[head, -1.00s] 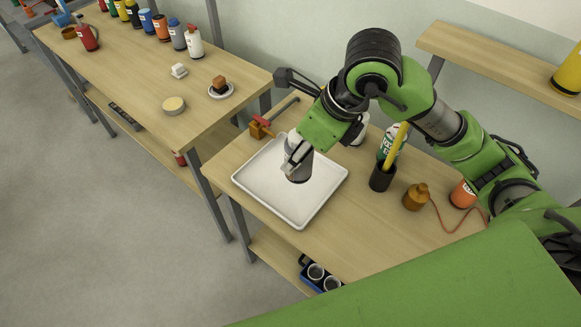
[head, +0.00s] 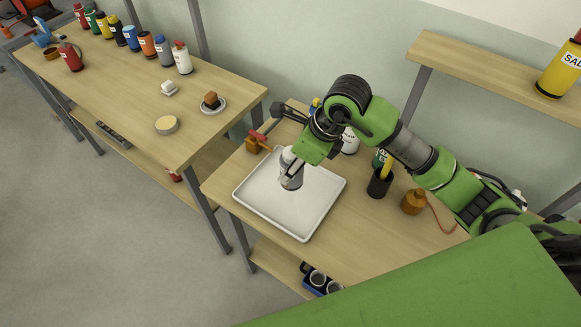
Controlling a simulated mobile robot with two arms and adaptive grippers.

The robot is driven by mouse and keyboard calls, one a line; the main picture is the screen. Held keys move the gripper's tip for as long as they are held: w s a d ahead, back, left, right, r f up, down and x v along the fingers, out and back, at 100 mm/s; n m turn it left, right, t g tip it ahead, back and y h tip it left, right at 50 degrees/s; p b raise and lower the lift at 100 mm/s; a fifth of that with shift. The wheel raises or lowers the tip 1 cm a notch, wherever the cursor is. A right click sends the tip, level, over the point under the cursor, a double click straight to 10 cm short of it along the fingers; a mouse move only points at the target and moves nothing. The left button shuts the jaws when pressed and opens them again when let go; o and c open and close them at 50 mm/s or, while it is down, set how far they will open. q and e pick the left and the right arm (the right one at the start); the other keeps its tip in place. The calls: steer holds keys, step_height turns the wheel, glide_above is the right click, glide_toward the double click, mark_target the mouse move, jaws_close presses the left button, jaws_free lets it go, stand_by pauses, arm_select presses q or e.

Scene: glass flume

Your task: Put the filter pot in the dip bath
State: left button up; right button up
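A grey cylindrical pot (head: 291,183), which I take for the filter pot, is upright at the far part of a white shallow tray (head: 318,215). The tray, seemingly the dip bath, lies on the near table. My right gripper (head: 290,166) comes in from the right and its fingers are around the pot's upper part, apparently closed on it. I cannot tell whether the pot's base touches the tray floor. My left gripper is not in view.
A brass tap with red handle (head: 257,138) stands at the tray's far left corner. A black cup (head: 379,184) and a brown flask (head: 414,201) stand right of the tray. A second table (head: 130,85) with several bottles is at left. A shelf (head: 480,72) is at upper right.

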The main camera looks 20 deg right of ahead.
steer(key=shift+w+f, duration=0.75)
steer(key=shift+f, duration=0.15)
steer(key=shift+w+f+p, duration=0.1)
steer(key=shift+f+p, duration=0.3)
steer(key=shift+p, duration=0.15)
step_height(320, 180, down, 2)
steer(key=shift+f+p, duration=0.1)
steer(key=shift+p, duration=0.5)
steer(key=shift+f, duration=0.15)
steer(key=shift+f, duration=0.1)
steer(key=shift+f+b, duration=0.2)
steer(key=shift+b, duration=0.1)
steer(key=o, duration=1.2)
steer(key=shift+r, duration=0.1)
